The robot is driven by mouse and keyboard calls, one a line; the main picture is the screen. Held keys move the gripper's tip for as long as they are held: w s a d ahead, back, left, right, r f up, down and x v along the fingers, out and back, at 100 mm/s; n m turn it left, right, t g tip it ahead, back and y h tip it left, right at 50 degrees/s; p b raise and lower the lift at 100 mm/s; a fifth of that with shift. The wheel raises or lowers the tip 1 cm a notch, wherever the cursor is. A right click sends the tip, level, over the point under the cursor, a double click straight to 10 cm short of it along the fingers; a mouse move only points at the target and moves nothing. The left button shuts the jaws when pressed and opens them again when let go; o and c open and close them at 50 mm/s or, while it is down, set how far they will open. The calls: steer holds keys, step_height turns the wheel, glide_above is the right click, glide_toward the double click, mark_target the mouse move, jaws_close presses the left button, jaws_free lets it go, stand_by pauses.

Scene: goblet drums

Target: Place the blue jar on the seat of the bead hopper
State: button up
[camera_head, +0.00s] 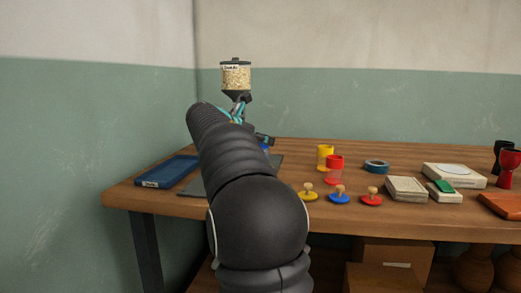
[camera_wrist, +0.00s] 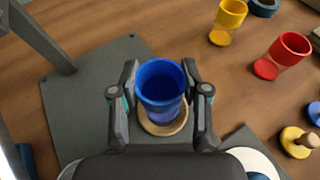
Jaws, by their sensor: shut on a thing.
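The blue jar (camera_wrist: 161,84) stands upright between the two fingers of my gripper (camera_wrist: 161,95) in the wrist view, and the fingers are shut on it. Directly under it is the round wooden seat (camera_wrist: 164,128) of the bead hopper; I cannot tell if the jar touches it. The seat sits on the grey base plate (camera_wrist: 75,90). In the head view the hopper (camera_head: 236,77), full of pale beads, rises above my arm. My arm hides most of its stand and the seat there; only a bit of the blue jar (camera_head: 265,148) shows.
The hopper's post (camera_wrist: 42,38) rises left of my gripper. A yellow jar (camera_head: 325,155) and a red jar (camera_head: 334,167) stand to the right, with knobbed lids in front. A blue tray (camera_head: 167,171) lies left.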

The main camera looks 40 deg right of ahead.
steer(key=shift+f, duration=1)
steer(key=shift+f, duration=0.15)
steer(key=o, duration=1.2)
steer(key=p+v, duration=0.1)
steer(key=v, duration=1.1)
